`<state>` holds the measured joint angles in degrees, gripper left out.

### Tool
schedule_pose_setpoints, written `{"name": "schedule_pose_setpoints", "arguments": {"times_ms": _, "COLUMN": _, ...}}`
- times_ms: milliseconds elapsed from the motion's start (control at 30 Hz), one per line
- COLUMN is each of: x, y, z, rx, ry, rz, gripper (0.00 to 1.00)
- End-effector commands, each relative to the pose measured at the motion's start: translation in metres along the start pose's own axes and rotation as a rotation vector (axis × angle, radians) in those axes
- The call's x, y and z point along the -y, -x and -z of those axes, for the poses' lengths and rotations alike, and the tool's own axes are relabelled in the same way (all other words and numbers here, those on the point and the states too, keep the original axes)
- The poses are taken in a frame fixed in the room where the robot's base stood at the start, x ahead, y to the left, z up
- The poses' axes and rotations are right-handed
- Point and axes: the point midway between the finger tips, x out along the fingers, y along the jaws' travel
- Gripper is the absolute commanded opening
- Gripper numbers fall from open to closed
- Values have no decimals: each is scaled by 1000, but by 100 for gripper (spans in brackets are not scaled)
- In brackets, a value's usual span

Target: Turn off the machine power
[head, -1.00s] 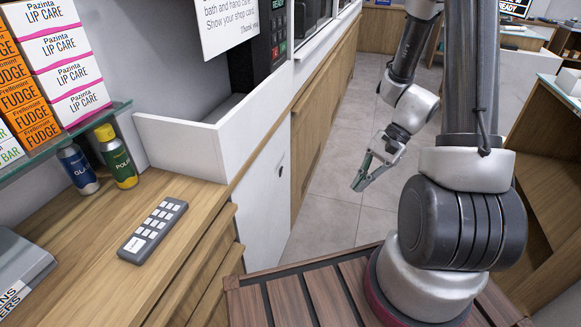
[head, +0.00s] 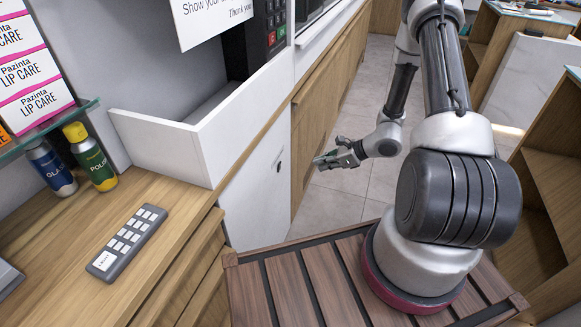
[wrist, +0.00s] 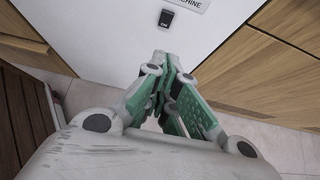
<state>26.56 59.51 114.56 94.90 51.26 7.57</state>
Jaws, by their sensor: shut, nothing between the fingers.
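The machine's power switch (wrist: 166,18) is a small black rocker marked ON, set on a white panel (wrist: 110,30) under a label plate (wrist: 190,4) whose visible text ends in "CHINE". In the head view the switch (head: 279,165) is a small dark spot on the white cabinet front (head: 255,195). My gripper (head: 325,161) is to the right of that panel, pointing left toward it, apart from the switch. In the wrist view my gripper (wrist: 163,66) has its fingers together, empty, with the switch just beyond the tips.
A dark keypad terminal (head: 268,30) stands above the white panel. Wooden cabinet doors (wrist: 262,65) flank the panel. Tiled floor is clear.

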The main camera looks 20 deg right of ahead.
Motion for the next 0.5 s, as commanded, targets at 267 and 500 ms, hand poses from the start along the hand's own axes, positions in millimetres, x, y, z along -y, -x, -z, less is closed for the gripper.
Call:
{"name": "schedule_pose_setpoints", "arguments": {"times_ms": 267, "x": 0, "y": -13, "z": 0, "rx": 0, "ry": 3, "rz": -2, "gripper": 0}}
{"name": "schedule_pose_setpoints", "arguments": {"times_ms": 500, "x": -2, "y": -60, "z": 0, "rx": 0, "ry": 4, "rz": -5, "gripper": 0}}
